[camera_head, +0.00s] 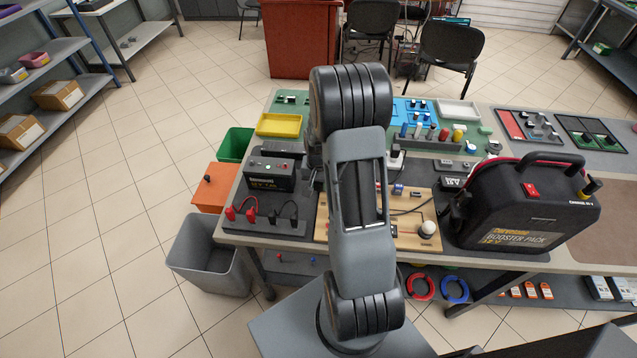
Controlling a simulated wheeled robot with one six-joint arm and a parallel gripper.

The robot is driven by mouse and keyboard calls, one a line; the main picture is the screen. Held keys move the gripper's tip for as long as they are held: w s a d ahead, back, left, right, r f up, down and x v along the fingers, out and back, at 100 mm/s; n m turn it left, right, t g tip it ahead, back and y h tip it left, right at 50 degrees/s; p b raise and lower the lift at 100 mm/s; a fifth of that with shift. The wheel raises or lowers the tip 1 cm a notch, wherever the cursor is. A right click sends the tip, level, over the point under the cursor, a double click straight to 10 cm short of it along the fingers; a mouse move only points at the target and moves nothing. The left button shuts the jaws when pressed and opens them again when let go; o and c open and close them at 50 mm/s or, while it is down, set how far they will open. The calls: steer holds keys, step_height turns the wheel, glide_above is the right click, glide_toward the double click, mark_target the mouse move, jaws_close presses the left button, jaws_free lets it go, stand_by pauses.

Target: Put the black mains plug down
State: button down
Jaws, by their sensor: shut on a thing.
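My arm rises through the middle of the view and bends over the workbench (262,237). Its upper links cover the centre of the bench. My gripper is hidden behind them, so its jaws and anything in them do not show. I cannot make out the black mains plug. A wooden board (322,232) lies on the bench, partly behind my arm. A thin dark cable and a round white part (428,229) are on its right side.
A black booster pack (525,215) stands at the bench's right. A black battery box (270,171) and red and black clamps (250,214) are at the left. A yellow tray (279,125) sits behind. A grey bin (208,255) stands on the floor, front left.

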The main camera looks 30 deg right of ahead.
steer(key=c, duration=0.8)
jaws_free()
steer(key=shift+f, duration=0.15)
step_height(320, 180, up, 12)
steer(key=s+a+r+n+t, duration=0.2)
steer(key=s+a+r+n, duration=0.2)
steer(key=a, duration=0.4)
steer(key=s+a+r+n+t, duration=0.2)
steer(key=s+a+r+n, duration=0.2)
steer(key=s+a+r, duration=0.2)
steer(key=shift+s+a+r, duration=0.15)
steer(key=shift+s+a, duration=0.9)
steer(key=shift+s, duration=0.1)
